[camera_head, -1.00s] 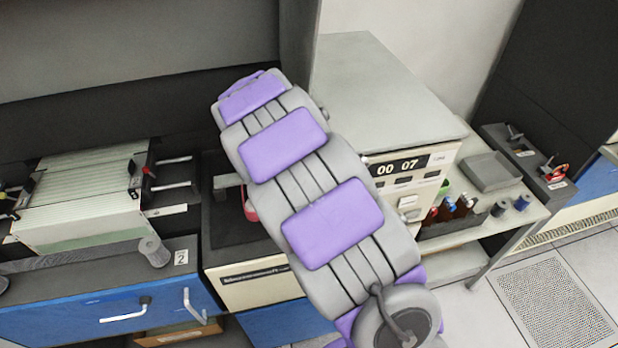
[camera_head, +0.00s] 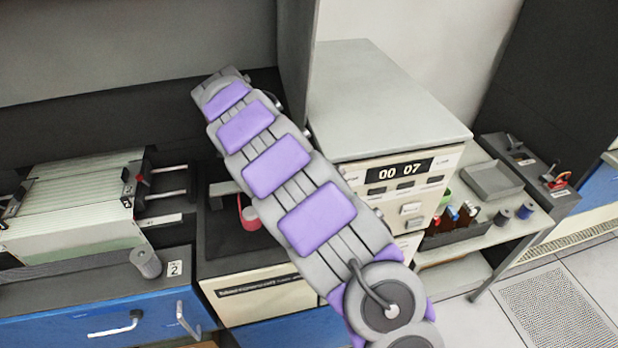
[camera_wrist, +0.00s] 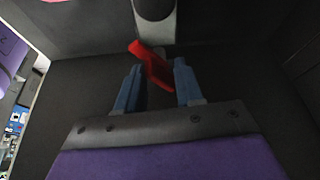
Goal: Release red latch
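The red latch (camera_wrist: 154,66) shows in the wrist view as a tilted red piece below a grey rounded fitting (camera_wrist: 155,22). My gripper (camera_wrist: 157,75) has its two blue-grey fingers spread apart, one on each side of the latch's lower part. A gap shows between the latch and the right finger; I cannot tell whether the left finger touches it. In the head view my arm reaches to the back, and its gripper end is hidden, so I cannot make out this latch there.
A beige unit (camera_head: 385,100) with a "00 07" display stands right of my arm. A card tray (camera_head: 75,200) is at left, with a grey cylinder (camera_head: 146,263) before it. A pinkish-red item (camera_head: 249,214) sits in the dark recess beside my arm. Bottles (camera_head: 466,213) stand at right.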

